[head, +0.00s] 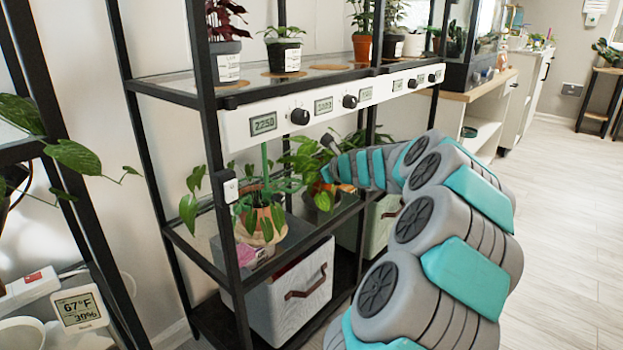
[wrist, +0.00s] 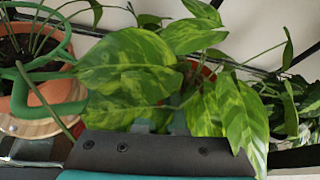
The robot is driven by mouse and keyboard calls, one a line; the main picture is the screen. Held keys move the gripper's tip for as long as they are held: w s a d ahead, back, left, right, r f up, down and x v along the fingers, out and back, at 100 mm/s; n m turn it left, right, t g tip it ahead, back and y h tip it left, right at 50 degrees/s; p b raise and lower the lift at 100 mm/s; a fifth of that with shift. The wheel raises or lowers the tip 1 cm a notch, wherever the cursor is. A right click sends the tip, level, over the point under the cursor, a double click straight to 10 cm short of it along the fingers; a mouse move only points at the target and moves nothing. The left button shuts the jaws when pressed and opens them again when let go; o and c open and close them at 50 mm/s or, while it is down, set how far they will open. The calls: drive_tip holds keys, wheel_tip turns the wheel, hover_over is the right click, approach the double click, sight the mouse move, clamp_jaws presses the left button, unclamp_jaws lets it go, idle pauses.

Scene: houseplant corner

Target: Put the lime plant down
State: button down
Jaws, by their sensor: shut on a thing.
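The lime plant (head: 303,160), with light-patched green leaves, is at the end of my arm over the middle shelf (head: 318,225) of the black rack. In the wrist view its broad leaves (wrist: 130,75) spread over my gripper (wrist: 155,140). A reddish-orange pot (head: 324,190) shows below the leaves. My gripper (head: 328,172) is shut on the plant's pot, though leaves hide the fingertips and the contact. I cannot tell whether the pot touches the shelf or hangs just above it.
Left of it stands a terracotta pot (head: 262,222) with a trailing plant and green support, also close in the wrist view (wrist: 28,85). A rack post (head: 213,150) and the white control panel (head: 330,105) above bound the space. A grey bin (head: 290,300) stands below.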

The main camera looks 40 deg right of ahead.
drive_tip(key=shift+f, duration=0.85)
drive_tip(key=shift+f, duration=0.15)
drive_tip(key=c, duration=1)
unclamp_jaws()
drive_tip(key=p+v, duration=0.1)
drive_tip(key=v, duration=1.1)
